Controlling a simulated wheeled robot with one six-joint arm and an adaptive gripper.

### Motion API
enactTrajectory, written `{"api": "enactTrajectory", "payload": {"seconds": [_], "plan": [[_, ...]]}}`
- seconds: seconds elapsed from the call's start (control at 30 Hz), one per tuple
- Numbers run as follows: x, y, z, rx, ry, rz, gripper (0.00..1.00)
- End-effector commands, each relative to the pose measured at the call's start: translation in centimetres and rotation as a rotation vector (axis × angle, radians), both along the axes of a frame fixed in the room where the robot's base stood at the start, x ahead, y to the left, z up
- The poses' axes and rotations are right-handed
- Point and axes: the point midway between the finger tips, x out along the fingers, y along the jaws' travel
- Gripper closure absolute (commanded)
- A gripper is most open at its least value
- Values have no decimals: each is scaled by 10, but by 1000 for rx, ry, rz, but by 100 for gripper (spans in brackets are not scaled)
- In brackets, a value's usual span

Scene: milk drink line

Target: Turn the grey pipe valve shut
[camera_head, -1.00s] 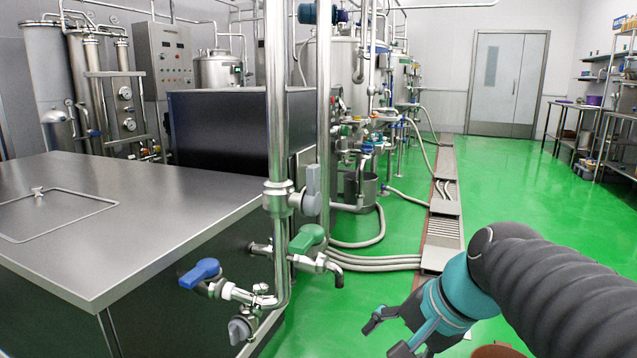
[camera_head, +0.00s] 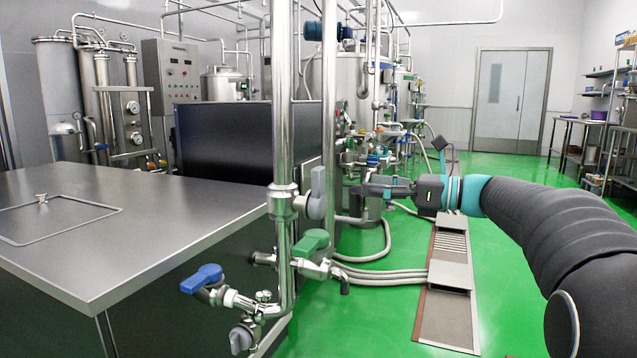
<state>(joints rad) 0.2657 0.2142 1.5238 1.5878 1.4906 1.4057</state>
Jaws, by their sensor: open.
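The grey pipe valve (camera_head: 317,193) sits on the thick vertical steel pipe, with its paddle-shaped handle standing upright along the pipe. A second, smaller grey handle (camera_head: 242,338) is low on the same pipework, near the bottom. My gripper (camera_head: 362,190) is to the right of the upper grey valve, at about its height, with its fingers pointing left toward it. A visible gap separates the fingertips from the handle. The gripper is open and empty; its fingers are seen nearly edge-on.
A green-handled valve (camera_head: 311,242) and a blue-handled valve (camera_head: 201,278) stick out below. A thinner vertical pipe (camera_head: 329,120) stands just behind the grey valve. A steel table (camera_head: 150,225) fills the left. Green floor (camera_head: 520,290) is open at right; hoses lie behind.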

Motion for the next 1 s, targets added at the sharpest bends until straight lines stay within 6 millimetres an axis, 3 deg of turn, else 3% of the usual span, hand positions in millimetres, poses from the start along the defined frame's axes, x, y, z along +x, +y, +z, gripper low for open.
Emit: {"api": "enactTrajectory", "payload": {"seconds": [0.6,1.0], "plan": [[35,101,-1,-4,-2,2,35],[43,119,0,-4,-2,-1,35]]}}
